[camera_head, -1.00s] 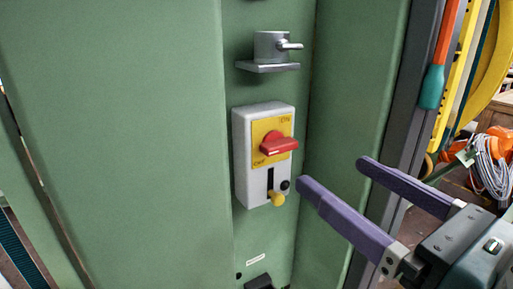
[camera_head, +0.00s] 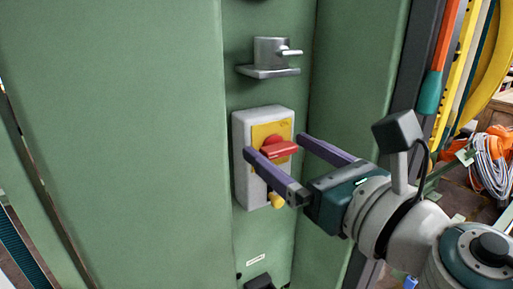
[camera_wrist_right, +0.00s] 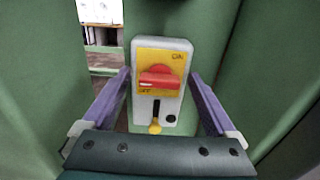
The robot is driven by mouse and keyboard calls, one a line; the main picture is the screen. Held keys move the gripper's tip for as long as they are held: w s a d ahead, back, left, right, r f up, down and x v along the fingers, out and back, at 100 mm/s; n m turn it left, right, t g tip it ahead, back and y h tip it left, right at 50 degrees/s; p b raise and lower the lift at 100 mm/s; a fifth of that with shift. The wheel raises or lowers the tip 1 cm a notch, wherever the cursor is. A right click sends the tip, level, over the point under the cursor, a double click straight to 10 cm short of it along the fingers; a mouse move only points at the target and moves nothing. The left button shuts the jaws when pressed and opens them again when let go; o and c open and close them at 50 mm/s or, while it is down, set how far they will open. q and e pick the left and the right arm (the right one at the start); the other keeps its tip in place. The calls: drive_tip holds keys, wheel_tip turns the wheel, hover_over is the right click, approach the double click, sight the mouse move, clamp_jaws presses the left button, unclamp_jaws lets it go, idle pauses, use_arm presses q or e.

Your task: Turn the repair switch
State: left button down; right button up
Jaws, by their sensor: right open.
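The repair switch is a red rotary handle (camera_head: 279,147) on a yellow plate on a grey-white box (camera_head: 243,182), fixed to a green panel. In the right wrist view the red handle (camera_wrist_right: 159,79) lies horizontal, in the middle between my fingers. My right gripper (camera_head: 274,146) is open in front of the box, with one finger to each side of the handle; I see no contact. A yellow knob (camera_head: 277,200) sits in a slot below the handle, beside a small black button (camera_wrist_right: 171,118). My left gripper is not in view.
A grey metal bracket with a small lever (camera_head: 272,54) sticks out above the box. Green panel walls (camera_head: 120,130) stand on both sides, so the box sits in a recess. Coiled cables (camera_head: 490,160) hang at the far right.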

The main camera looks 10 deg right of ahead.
drive_tip(key=c, duration=1.4)
drive_tip(key=shift+o, duration=0.2)
drive_tip(key=shift+m, duration=0.4)
drive_tip(key=m+p, duration=0.1)
drive_tip(key=m, duration=0.1)
drive_tip(key=shift+d+m, duration=0.1)
drive_tip(key=shift+m, duration=0.3)
drive_tip(key=m+p, duration=0.1)
drive_tip(key=m, duration=0.3)
drive_tip(key=shift+m, duration=0.3)
drive_tip(key=m+p, duration=0.1)
drive_tip(key=m, duration=0.4)
drive_tip(key=shift+w+d+f, duration=0.1)
drive_tip(key=shift+f, duration=0.05)
drive_tip(key=m+p, duration=0.1)
drive_tip(key=m, duration=0.3)
drive_tip(key=shift+f, duration=0.1)
drive_tip(key=shift+m, duration=0.5)
